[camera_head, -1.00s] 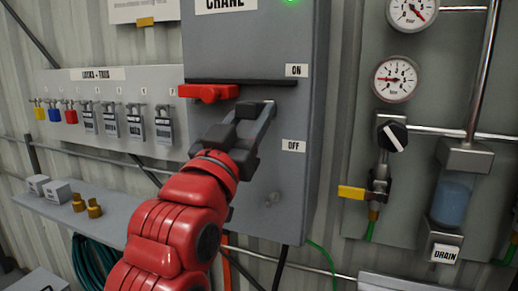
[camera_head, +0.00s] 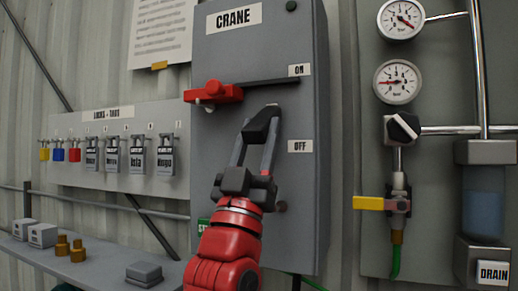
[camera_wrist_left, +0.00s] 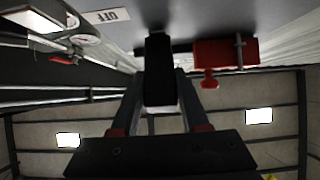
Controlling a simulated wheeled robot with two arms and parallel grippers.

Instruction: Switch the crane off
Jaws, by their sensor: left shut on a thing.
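My left gripper (camera_head: 262,130) is in front of the box, beside and left of the OFF label. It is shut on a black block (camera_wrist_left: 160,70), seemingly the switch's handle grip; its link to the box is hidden. A red part (camera_head: 213,94) sticks out at the box's left edge, above the gripper. My right gripper is out of view.
A lock board (camera_head: 90,120) with several padlocks is at the left, above a shelf (camera_head: 100,270) with small blocks and brass parts. Gauges (camera_head: 397,82), a black knob (camera_head: 402,128) and a yellow-handled valve (camera_head: 370,203) are at the right.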

